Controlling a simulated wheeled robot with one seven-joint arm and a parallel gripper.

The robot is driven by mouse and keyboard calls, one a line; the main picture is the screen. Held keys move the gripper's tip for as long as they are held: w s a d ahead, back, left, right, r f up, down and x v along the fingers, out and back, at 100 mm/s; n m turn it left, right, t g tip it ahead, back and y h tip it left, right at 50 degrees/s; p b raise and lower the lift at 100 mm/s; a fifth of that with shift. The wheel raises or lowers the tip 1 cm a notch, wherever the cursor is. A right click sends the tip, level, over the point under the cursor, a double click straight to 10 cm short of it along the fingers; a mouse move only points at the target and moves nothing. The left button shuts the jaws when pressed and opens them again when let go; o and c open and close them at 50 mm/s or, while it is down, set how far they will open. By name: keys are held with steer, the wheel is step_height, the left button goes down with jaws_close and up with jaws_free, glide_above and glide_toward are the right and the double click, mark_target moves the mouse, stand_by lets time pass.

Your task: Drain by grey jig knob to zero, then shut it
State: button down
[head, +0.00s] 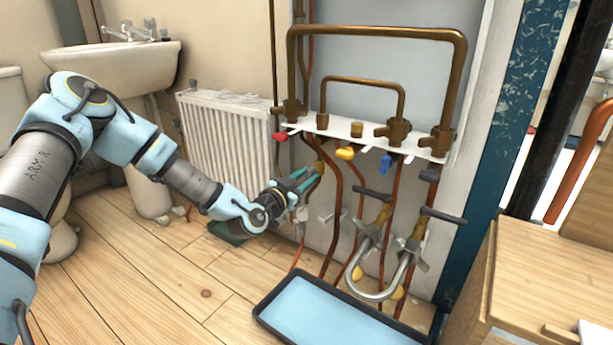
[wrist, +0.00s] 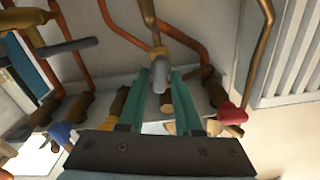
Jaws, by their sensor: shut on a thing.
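My gripper (head: 311,181) reaches in from the left below the white valve bracket (head: 358,132), near the copper pipes. Its teal fingers (wrist: 159,88) are shut on a grey knob (wrist: 159,78) on a brass fitting; the knob is seen between the fingertips in the wrist view. In the head view the fingers hide the knob. The brass fitting (head: 319,163) shows just beyond the fingertips. Whether the knob is turned open or shut cannot be told. No gauge reading can be made out.
Red (head: 280,137), yellow (head: 345,153) and blue (head: 385,164) handles sit along the bracket close to my gripper. A silver U-shaped hose (head: 375,294) hangs to the right. A black-rimmed tray (head: 262,311) lies on the floor below. A radiator (head: 226,135) stands behind my arm.

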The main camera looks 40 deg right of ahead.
steer(key=m, duration=0.3)
steer(key=shift+s+m, duration=0.1)
steer(key=shift+m, duration=0.3)
steer(key=m+b, duration=0.1)
steer(key=m, duration=0.2)
steer(key=shift+f+m+b, duration=0.15)
steer(key=shift+m+b, duration=0.15)
steer(key=shift+b, duration=0.05)
steer(key=shift+f+m+b, duration=0.1)
steer(key=shift+m+b, duration=2.15)
steer(key=shift+m, duration=1.55)
steer(key=c, duration=0.8)
jaws_free()
